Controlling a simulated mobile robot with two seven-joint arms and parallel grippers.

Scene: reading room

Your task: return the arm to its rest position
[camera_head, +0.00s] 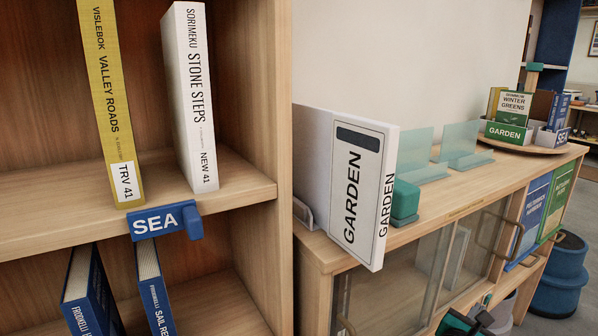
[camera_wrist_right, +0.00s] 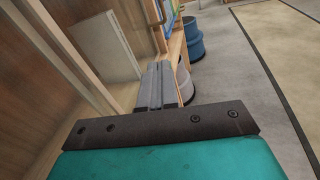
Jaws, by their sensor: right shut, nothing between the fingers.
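My right gripper (camera_wrist_right: 158,84) is shut and empty. Its two grey fingers lie together in the right wrist view, beyond a dark bar and my teal wrist. In the head view only a small part of my right gripper (camera_head: 484,318) shows at the bottom edge, in front of the low cabinet's glass doors. The low cabinet (camera_head: 322,256) stands close to the left of the fingers in the wrist view. I cannot tell whether they touch it. My left gripper is not in view.
A white GARDEN box (camera_head: 358,195) stands at the cabinet top's near end. A shelf (camera_head: 75,222) with upright books is at the left. A blue round stool (camera_head: 560,275) is beyond the cabinet; open floor (camera_wrist_right: 245,70) lies to the right in the wrist view.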

